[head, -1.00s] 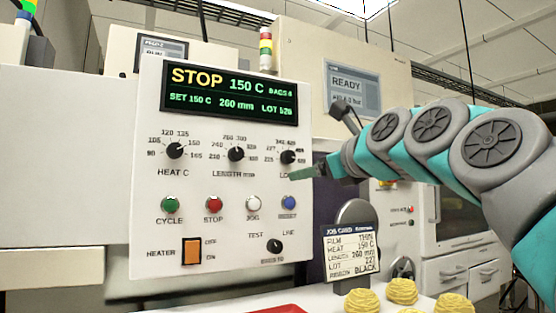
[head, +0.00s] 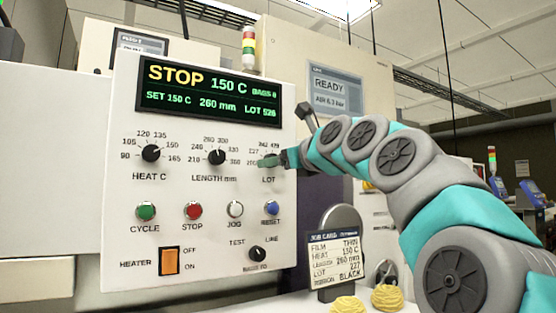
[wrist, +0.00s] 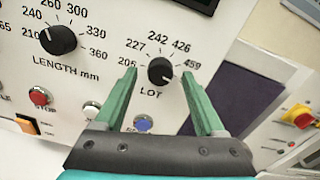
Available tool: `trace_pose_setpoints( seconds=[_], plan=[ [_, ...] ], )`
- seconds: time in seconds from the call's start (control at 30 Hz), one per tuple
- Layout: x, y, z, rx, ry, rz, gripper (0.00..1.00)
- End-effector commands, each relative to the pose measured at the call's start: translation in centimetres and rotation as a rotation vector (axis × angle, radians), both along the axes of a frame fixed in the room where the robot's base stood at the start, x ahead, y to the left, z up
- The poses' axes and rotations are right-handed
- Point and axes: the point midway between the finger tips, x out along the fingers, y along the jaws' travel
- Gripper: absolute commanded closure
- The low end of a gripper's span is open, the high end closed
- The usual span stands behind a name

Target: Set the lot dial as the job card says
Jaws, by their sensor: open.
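The black lot dial (wrist: 161,71) is in the middle of the wrist view, with the marks 205, 227, 242, 426 and 459 around it. Its white line points to the lower right, past 459; any mark there is hidden by a finger. My gripper (wrist: 159,76) is open, its green fingers on either side of the dial, with no clear contact. In the head view my gripper (head: 270,160) covers most of the dial. The display (head: 222,97) reads STOP and a lot number that looks like 526. The job card (head: 335,258) reads lot 227.
The length dial (head: 216,157) and heat dial (head: 151,153) are left of the lot dial. The blue reset button (head: 272,208) is just below it, with the jog button (head: 235,209) beside that. Yellow coils (head: 387,298) lie on the surface below.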

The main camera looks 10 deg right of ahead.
Motion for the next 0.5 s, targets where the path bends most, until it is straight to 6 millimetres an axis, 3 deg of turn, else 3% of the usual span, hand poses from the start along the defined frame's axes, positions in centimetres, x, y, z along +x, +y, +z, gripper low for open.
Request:
trace_pose_setpoints(
  seconds=[0.27, 0.5],
  plan=[
    [0.23, 0.08, 0.06, -0.001, -0.001, 0.000, 0.28],
    [0.24, 0.08, 0.04, -0.001, -0.001, 0.000, 0.53]
  ],
)
